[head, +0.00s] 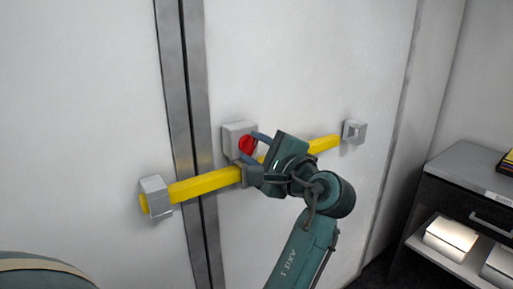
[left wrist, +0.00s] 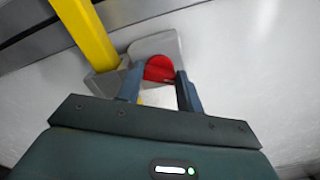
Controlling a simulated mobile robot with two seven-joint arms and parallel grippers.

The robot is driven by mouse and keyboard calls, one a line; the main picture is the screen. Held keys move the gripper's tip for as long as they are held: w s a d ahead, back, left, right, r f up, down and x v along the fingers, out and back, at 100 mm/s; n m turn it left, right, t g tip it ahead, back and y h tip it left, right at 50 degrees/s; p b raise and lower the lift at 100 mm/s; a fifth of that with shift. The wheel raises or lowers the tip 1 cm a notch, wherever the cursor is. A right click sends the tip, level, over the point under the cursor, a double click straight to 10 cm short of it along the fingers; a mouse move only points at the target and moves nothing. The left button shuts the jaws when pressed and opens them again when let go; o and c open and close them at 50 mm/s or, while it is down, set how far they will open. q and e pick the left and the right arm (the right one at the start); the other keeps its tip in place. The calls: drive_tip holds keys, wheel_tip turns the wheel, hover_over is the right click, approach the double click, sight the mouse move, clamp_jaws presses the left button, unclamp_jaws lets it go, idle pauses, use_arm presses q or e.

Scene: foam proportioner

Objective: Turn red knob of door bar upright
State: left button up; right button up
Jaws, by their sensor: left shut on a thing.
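The red knob (head: 246,145) sits on a grey housing (head: 231,131) at the middle of the yellow door bar (head: 205,184). The bar lies across the white doors, between two grey end brackets. My left gripper (head: 253,149) is shut on the red knob, with one blue finger on each side. In the left wrist view the knob (left wrist: 160,68) shows as a rounded red shape between the fingertips (left wrist: 160,80), in front of the grey housing. The gripper hides part of the knob and bar in the head view. The knob's exact angle is hard to tell. My right gripper is not in view.
The left bracket (head: 155,196) and right bracket (head: 354,131) stand out from the doors. Grey metal strips (head: 172,80) run down the door seam. A dark cabinet (head: 467,192) with a grey top and white boxes below stands at the right.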

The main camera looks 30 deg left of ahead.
use_arm(q)
drive_tip(key=n+b, duration=0.1)
drive_tip(key=n, duration=0.3)
drive_tip(key=shift+f, duration=0.2)
drive_tip(key=shift+n, duration=0.7)
drive_tip(key=shift+n+b, duration=0.3)
drive_tip(key=shift+n, duration=0.1)
drive_tip(key=o, duration=0.8)
drive_tip(key=shift+o, duration=0.9)
drive_tip(key=shift+r, duration=0.1)
